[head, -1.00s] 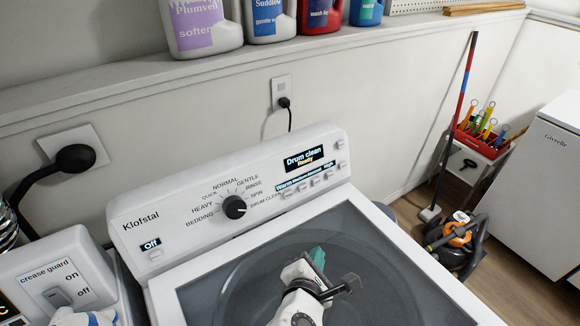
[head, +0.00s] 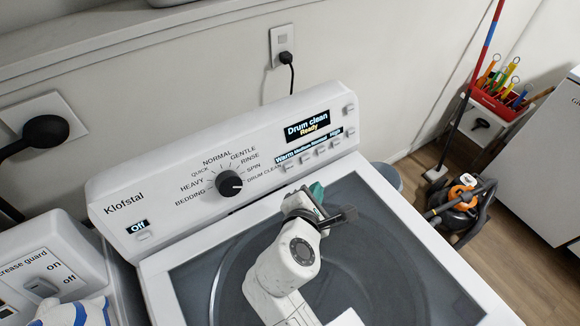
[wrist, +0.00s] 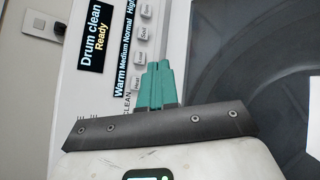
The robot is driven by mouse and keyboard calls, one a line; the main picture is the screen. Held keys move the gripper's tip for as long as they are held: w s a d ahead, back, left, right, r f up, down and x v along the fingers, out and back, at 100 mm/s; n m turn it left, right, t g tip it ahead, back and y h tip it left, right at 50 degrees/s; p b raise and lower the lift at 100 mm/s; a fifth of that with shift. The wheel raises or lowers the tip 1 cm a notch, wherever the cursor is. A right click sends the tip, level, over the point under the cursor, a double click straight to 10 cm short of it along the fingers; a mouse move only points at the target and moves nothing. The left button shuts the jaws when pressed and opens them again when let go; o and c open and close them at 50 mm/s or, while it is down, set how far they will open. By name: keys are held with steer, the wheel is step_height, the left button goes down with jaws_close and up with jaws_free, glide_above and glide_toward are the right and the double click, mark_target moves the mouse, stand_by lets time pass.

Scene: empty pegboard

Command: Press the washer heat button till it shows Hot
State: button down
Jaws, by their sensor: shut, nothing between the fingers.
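The white washer (head: 115,185) fills the middle of the head view. Its small screen (head: 307,126) reads "Drum clean Ready", and the strip below it (head: 308,146) reads Warm, Medium, Normal, High. The heat button (head: 289,168) is the leftmost of the row under the strip, below "Warm". In the wrist view the heat button (wrist: 137,84) is just left of the fingertips, beside the screen (wrist: 96,37). My gripper (head: 317,190) has teal fingers, shut and empty, in front of the panel near the heat button. They show upright in the wrist view (wrist: 158,70). Contact with the button is not visible.
The round dial (head: 229,183) is left of the buttons, and a small "Off" display (head: 138,226) is at the panel's left. The dark glass lid (head: 390,255) lies below my arm. A crease guard box (head: 50,260) stands at left. A vacuum (head: 462,205) is on the floor at right.

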mark_target(289, 167)
steer(key=w+a+b, duration=0.1)
steer(key=w+a+f+b, duration=0.1)
steer(key=w+b, duration=0.1)
steer(key=w+a+f+b, duration=0.1)
steer(key=w, duration=0.1)
steer(key=shift+a+f, duration=0.15)
steer(key=shift+a, duration=0.05)
steer(key=shift+w+a+f+b, duration=0.1)
steer(key=shift+w+a+b, duration=0.25)
steer(key=shift+w, duration=0.15)
steer(key=shift+w+a, duration=0.1)
steer(key=shift+w, duration=0.1)
stand_by(1.5)
steer(key=shift+w+a+f, duration=0.1)
steer(key=shift+w+a, duration=0.05)
steer(key=shift+w+a+f, duration=0.15)
steer(key=shift+w+a, duration=0.05)
steer(key=shift+w, duration=0.1)
stand_by(0.8)
steer(key=shift+s+d, duration=0.1)
stand_by(0.3)
steer(key=shift+s+d+r+p, duration=0.3)
steer(key=shift+s+p, duration=0.25)
steer(key=shift+p, duration=0.35)
steer(key=shift+d, duration=0.1)
